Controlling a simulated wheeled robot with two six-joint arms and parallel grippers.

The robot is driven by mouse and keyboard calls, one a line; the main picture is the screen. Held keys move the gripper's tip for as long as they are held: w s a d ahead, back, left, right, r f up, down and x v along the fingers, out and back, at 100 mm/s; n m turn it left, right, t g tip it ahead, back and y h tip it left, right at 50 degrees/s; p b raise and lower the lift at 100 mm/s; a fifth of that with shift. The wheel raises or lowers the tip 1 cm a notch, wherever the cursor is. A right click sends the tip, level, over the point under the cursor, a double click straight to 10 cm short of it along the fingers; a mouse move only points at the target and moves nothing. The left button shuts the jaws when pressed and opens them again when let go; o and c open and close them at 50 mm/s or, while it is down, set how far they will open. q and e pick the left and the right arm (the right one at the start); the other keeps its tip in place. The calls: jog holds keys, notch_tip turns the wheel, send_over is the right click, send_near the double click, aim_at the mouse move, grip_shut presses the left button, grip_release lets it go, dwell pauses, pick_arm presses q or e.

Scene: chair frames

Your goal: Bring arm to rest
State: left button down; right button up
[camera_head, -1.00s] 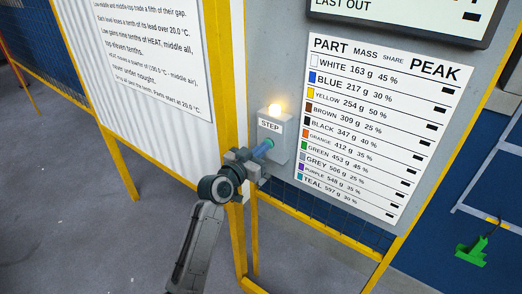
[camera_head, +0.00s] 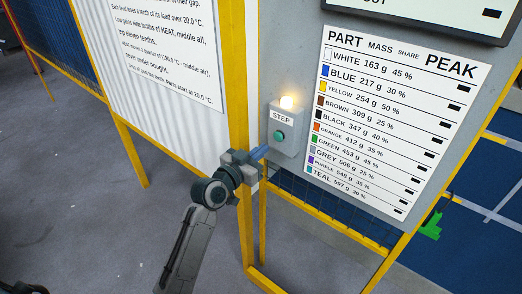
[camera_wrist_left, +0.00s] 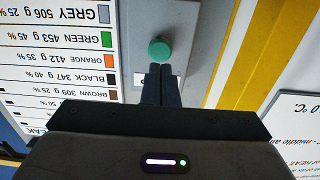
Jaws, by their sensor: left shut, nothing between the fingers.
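My left gripper (camera_head: 260,153) is shut and empty, held just below and left of the STEP box in the head view. In the left wrist view its closed fingers (camera_wrist_left: 161,84) point toward the green button, which shows past their tips. The grey STEP box (camera_head: 287,128) carries a round green button (camera_head: 280,136), a STEP label and a lit lamp (camera_head: 287,102) on top. In the head view the fingers are apart from the button. The button also shows in the left wrist view (camera_wrist_left: 159,50). My right gripper is not in view.
A part table sign (camera_head: 385,115) hangs right of the box. A white text board (camera_head: 170,50) stands at the left. Yellow frame posts (camera_head: 238,100) rise close beside my left arm. A green object (camera_head: 431,226) is at the far right. Grey floor (camera_head: 75,220) is open at the left.

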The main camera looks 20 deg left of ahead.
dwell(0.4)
pick_arm(q)
jog(key=s+a+f+n+g+y+b, duration=0.1)
jog(key=s+a+f+n+g+y, duration=0.15)
jog(key=f, duration=1.45)
jog(key=s+a+f+n+g+y+b, duration=0.1)
jog(key=s+a+f+g+y, duration=0.15)
jog(key=f, duration=1.45)
jog(key=s+a+f+g, duration=0.1)
jog(key=s+f+g, duration=0.1)
jog(key=s+f, duration=0.65)
jog(key=s+a+f+g, duration=0.2)
jog(key=s+f, duration=0.4)
jog(key=f, duration=0.6)
jog(key=s+a+f+g, duration=0.1)
jog(key=s+f, duration=0.5)
jog(key=s, duration=0.6)
jog(key=s+a+f+g+y+b, duration=0.1)
jog(key=s+f+g, duration=0.2)
jog(key=s, duration=0.9)
jog(key=s+a+f+g+y+b, duration=0.1)
jog(key=s+f+g, duration=0.1)
jog(key=s+f, duration=0.7)
jog(key=s, duration=0.3)
jog(key=shift+s+f+g, duration=0.3)
jog(key=shift+f+g, duration=0.05)
jog(key=shift+g, duration=0.05)
jog(key=shift+w, duration=0.1)
